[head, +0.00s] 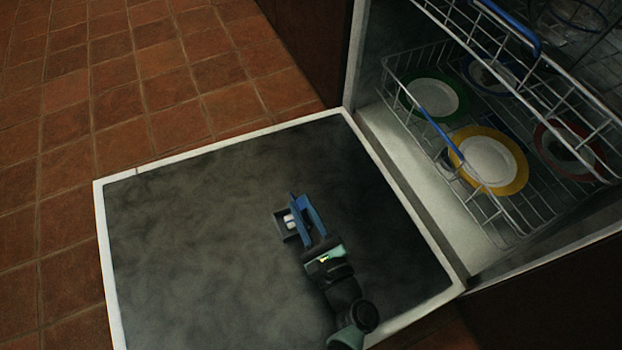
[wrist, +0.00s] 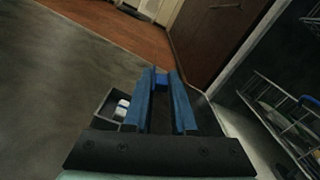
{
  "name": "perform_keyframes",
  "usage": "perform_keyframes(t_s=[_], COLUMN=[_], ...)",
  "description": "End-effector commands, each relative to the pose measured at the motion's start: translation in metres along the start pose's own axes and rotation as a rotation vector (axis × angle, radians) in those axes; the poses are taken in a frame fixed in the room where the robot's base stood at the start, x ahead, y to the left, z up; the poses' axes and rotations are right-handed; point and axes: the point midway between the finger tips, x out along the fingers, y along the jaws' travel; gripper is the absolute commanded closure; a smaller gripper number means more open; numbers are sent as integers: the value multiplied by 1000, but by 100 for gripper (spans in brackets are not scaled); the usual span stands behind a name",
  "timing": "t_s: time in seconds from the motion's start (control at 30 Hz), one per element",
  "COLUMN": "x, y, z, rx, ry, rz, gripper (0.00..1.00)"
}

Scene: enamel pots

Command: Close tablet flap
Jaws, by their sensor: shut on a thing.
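My gripper (head: 298,198) is low over the inside of the lowered dishwasher door (head: 190,240). The rest of the flap is mostly hidden by the fingers. The tablet compartment (wrist: 106,107) is open just left of the fingers. White tablets (wrist: 122,107) show inside it. The compartment (head: 279,227) also shows in the head view, left of my gripper.
The dishwasher stands open at the right. Its lower rack (head: 505,222) holds several plates, among them a yellow-rimmed plate (head: 490,161) and a green-rimmed plate (head: 436,97). An upper rack (head: 540,75) hangs above. The door around the compartment is clear. Tiled floor (head: 150,75) lies beyond.

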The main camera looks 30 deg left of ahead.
Motion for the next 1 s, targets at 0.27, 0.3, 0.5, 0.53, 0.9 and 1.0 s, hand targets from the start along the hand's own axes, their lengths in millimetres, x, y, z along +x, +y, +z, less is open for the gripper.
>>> perform_keyframes(t_s=[0.27,0.3,0.5,0.53,0.9,1.0], x=[-1,-1,-2,-2,-1,-1], y=[18,20,31,33,46,47], z=[-3,-3,-7,-7,-13,-14], rx=[-264,-303,-488,-515,-770,-811], ry=[4,4,6,6,6,7], rz=[-3,-3,-4,-4,-4,-5], gripper=[100,100,100,100,100,100])
